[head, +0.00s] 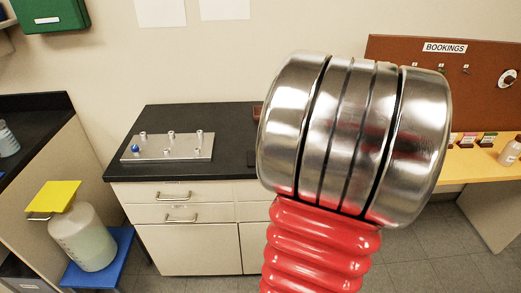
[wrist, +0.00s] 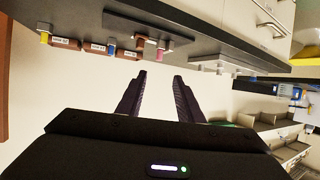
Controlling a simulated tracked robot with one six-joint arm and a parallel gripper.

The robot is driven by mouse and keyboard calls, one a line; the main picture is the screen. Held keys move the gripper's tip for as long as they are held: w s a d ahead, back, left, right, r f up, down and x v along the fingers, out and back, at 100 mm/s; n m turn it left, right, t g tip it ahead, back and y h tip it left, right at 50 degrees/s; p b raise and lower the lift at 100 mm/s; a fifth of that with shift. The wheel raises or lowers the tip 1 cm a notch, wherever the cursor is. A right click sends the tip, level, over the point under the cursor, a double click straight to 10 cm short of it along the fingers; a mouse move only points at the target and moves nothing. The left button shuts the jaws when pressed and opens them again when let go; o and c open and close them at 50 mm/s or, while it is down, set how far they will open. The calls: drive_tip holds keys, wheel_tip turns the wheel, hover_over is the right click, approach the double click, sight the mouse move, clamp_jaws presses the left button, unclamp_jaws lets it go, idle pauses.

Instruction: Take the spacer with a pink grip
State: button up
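The wrist view is upside down. In it, a small pink-coloured piece (wrist: 160,52), likely the pink grip, shows at the dark counter beyond my fingertips. A blue piece (wrist: 112,46) and a yellow piece (wrist: 44,37) are in the same row, beside brown labelled blocks (wrist: 66,43). The spacer's body under the pink part is too small to make out. My gripper (wrist: 160,76) is open, with nothing between its two dark fingers, and apart from the pieces. In the head view my red and silver arm hides the gripper and this part of the counter.
A metal plate (head: 190,154) with several posts and a blue knob stands on the black counter (head: 222,118). A dark flat tray (wrist: 148,28) is near the pink piece. On the right, a yellow desk (head: 473,157) holds small coloured items and a bottle. A jug (head: 84,240) stands at left.

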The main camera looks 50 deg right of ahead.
drive_tip(key=shift+w, duration=0.1)
drive_tip(key=shift+x, duration=4.25)
drive_tip(key=shift+w+d, duration=0.1)
drive_tip(key=shift+x, duration=2.45)
drive_tip(key=shift+d, duration=0.1)
clamp_jaws()
